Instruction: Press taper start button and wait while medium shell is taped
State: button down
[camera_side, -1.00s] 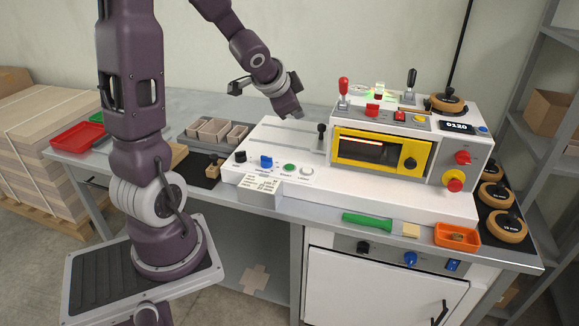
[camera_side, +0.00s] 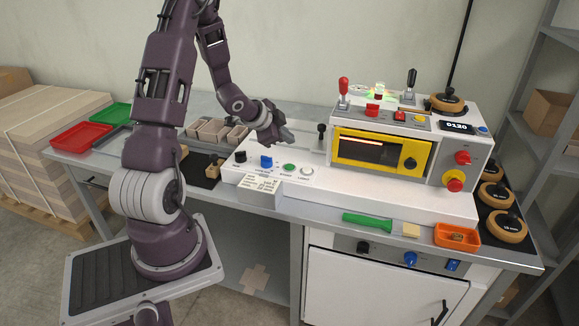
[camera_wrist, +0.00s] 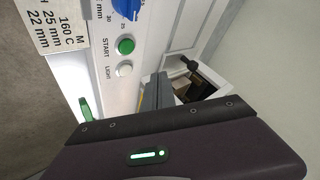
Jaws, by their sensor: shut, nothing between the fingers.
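The green START button (camera_side: 289,168) is on the sloped front of the white machine. It also shows in the wrist view (camera_wrist: 125,46), beside its printed word. My gripper (camera_side: 285,138) is shut and empty, above and behind the button in the side view, apart from it. Its grey fingers (camera_wrist: 157,94) show in the wrist view to the lower right of the button. The yellow-framed window (camera_side: 378,150) has an orange glow inside. I cannot make out a medium shell there.
The white LIGHT button (camera_side: 306,172) is beside START, with a blue knob (camera_side: 266,162) on its other side. A black-knobbed lever (camera_side: 321,130) stands behind the panel. A printed card (camera_side: 260,187) hangs at the front edge. Grey bins (camera_side: 213,130) are at the left.

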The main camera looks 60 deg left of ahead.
aim_at(287, 167)
jog(key=shift+f, duration=3.15)
jog(key=shift+f, duration=0.4)
jog(key=shift+f, duration=0.45)
jog(key=shift+r, duration=0.9)
jog(key=shift+r, duration=2.5)
